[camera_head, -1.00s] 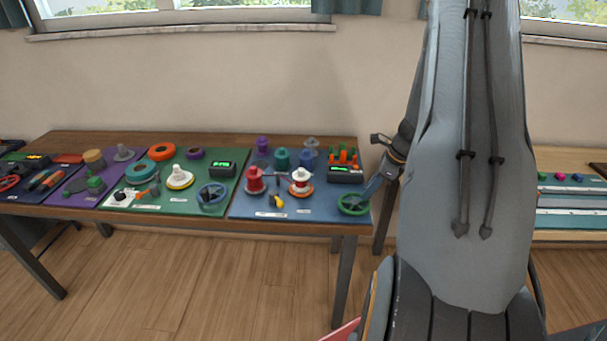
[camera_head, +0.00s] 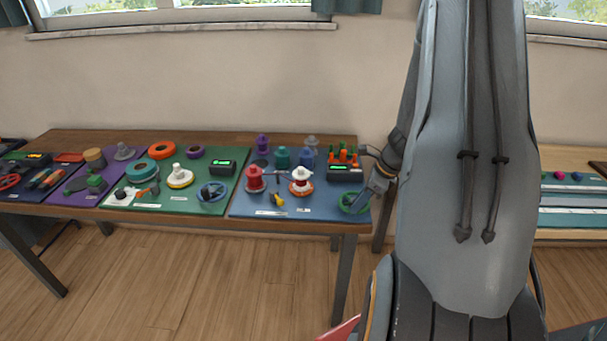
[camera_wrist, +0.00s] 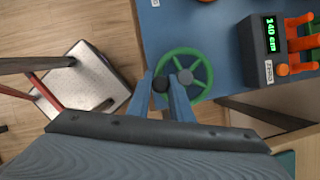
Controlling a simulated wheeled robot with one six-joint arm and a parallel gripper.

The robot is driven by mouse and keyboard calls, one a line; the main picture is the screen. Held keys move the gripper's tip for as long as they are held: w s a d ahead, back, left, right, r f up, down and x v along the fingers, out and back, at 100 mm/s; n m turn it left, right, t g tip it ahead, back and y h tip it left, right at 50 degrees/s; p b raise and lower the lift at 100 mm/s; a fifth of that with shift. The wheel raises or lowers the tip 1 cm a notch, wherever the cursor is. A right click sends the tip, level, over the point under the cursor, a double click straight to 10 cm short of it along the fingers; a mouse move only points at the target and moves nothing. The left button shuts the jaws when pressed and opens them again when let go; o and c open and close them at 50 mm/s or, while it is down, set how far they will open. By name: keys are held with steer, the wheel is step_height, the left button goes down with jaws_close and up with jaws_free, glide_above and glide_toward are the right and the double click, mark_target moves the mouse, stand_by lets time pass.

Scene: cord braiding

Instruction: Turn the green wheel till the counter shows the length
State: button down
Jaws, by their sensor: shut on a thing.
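The green wheel (camera_wrist: 200,60) lies at the right front corner of the blue board, at the table's edge. It also shows in the head view (camera_head: 345,207), partly behind my gripper. My gripper (camera_wrist: 173,82) is shut on the wheel's dark knob (camera_wrist: 160,84) at the near left of the rim. The counter (camera_wrist: 262,50) is a dark box beside the wheel with green digits that read 140 cm. In the head view the counter (camera_head: 345,174) stands behind the wheel.
Orange pegs (camera_wrist: 300,45) stand beside the counter. On the blue board (camera_head: 240,208) are a red spool (camera_head: 255,178) and a white spool (camera_head: 301,180). A green board (camera_head: 225,155) with another wheel (camera_head: 212,192) lies to the left. A stool (camera_wrist: 88,85) stands on the floor.

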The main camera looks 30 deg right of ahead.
mark_target(341, 201)
steer(key=b, duration=0.3)
steer(key=shift+w+a+f, duration=0.1)
steer(key=shift+w+a, duration=0.3)
steer(key=shift+a, duration=0.15)
steer(key=w, duration=0.1)
steer(key=w+a, duration=0.1)
steer(key=w, duration=0.1)
steer(key=shift+w+a, duration=0.15)
steer(key=shift+a, duration=0.1)
steer(key=shift+w+b, duration=0.25)
steer(key=shift+b, duration=0.35)
steer(key=shift+w, duration=0.15)
steer(key=shift+w+d, duration=0.1)
steer(key=shift+w, duration=0.15)
steer(key=shift+w+d, duration=0.25)
steer(key=shift+w, duration=0.3)
